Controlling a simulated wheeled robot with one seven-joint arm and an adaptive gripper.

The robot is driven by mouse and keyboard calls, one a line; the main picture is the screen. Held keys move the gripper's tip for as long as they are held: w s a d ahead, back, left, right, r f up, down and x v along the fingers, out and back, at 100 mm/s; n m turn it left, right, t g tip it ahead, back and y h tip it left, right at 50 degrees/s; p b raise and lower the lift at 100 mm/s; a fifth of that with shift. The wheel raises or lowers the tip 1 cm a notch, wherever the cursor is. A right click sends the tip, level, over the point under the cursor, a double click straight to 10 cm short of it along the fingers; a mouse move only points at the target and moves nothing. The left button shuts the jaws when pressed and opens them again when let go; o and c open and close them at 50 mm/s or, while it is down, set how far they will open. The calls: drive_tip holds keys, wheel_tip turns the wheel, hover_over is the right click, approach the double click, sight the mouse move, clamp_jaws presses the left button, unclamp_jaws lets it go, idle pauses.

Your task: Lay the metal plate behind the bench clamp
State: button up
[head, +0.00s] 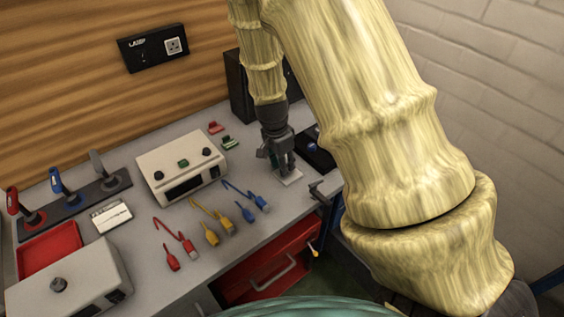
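A small light-grey flat piece, which looks like the metal plate (291,178), lies on or just above the bench near its right end. My gripper (281,172) points down right at this piece and covers part of it. I cannot tell whether its fingers are open or shut, or whether they touch the piece. The dark bench clamp (322,190) is at the bench's front edge, right of and nearer than the gripper. My arm hides part of the area to the right of it.
On the grey bench (240,255) stand a cream instrument box (168,160) and several red, yellow and blue cables (212,218). Red and green clips (222,135) lie behind. A black cabinet (238,85) stands at the back. A red drawer (265,275) is below the front edge.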

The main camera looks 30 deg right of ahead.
sight(277, 172)
drive_tip(key=shift+r, duration=0.15)
wheel_tip(277, 172, up, 12)
drive_tip(key=a+b, duration=0.2)
drive_tip(key=shift+b, duration=0.4)
idle(0.4)
